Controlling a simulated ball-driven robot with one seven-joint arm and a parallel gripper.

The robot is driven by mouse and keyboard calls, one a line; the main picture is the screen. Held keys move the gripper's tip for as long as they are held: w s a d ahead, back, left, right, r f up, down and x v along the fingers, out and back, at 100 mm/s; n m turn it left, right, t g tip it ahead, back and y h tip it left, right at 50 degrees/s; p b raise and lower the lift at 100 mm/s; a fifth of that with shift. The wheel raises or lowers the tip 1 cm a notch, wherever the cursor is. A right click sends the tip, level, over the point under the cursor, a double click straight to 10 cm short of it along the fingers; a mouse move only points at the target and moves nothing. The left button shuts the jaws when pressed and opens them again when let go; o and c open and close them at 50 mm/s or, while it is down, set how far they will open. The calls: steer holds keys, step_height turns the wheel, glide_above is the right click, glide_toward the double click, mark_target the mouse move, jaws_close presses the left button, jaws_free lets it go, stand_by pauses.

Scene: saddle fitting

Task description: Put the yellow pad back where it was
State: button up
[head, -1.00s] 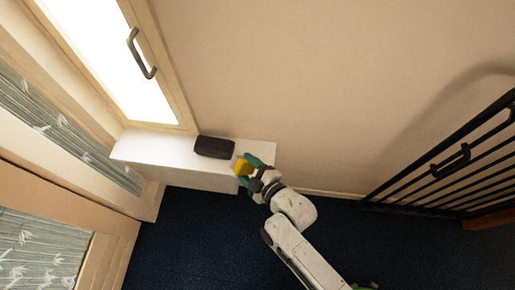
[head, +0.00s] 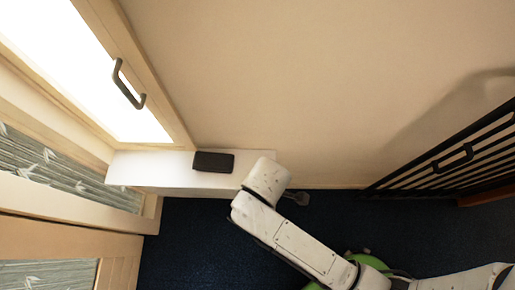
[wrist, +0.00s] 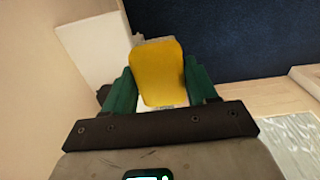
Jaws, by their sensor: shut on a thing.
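The yellow pad (wrist: 158,75) fills the middle of the wrist view. My gripper (wrist: 160,84) is shut on it, with one green finger at each side of the pad. In the head view my arm covers the right end of the white ledge (head: 140,171), and neither the pad nor the gripper fingers can be seen there. In the wrist view the pad hides part of what lies behind it, so I cannot tell how far it is from any surface.
A black case (head: 213,162) lies on the ledge, below a bright window with a grey handle (head: 128,85). A black barred rack (head: 450,160) is at the right. Dark blue carpet (head: 190,230) is open below the ledge.

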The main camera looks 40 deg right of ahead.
steer(key=shift+d+r, duration=0.1)
steer(key=shift+d, duration=0.1)
steer(key=w+d+f, duration=0.2)
steer(key=w+f, duration=0.1)
steer(key=w+d+f, duration=0.2)
steer(key=w+f, duration=0.1)
steer(key=w, duration=0.1)
steer(key=w+d+f+b, duration=0.1)
steer(key=w+d+f, duration=0.2)
steer(key=w, duration=0.1)
steer(key=shift+w+d+f, duration=0.15)
steer(key=shift+f, duration=0.2)
steer(key=shift+f+b, duration=0.35)
steer(key=shift+f, duration=1.2)
steer(key=o, duration=0.9)
steer(key=shift+o, duration=0.2)
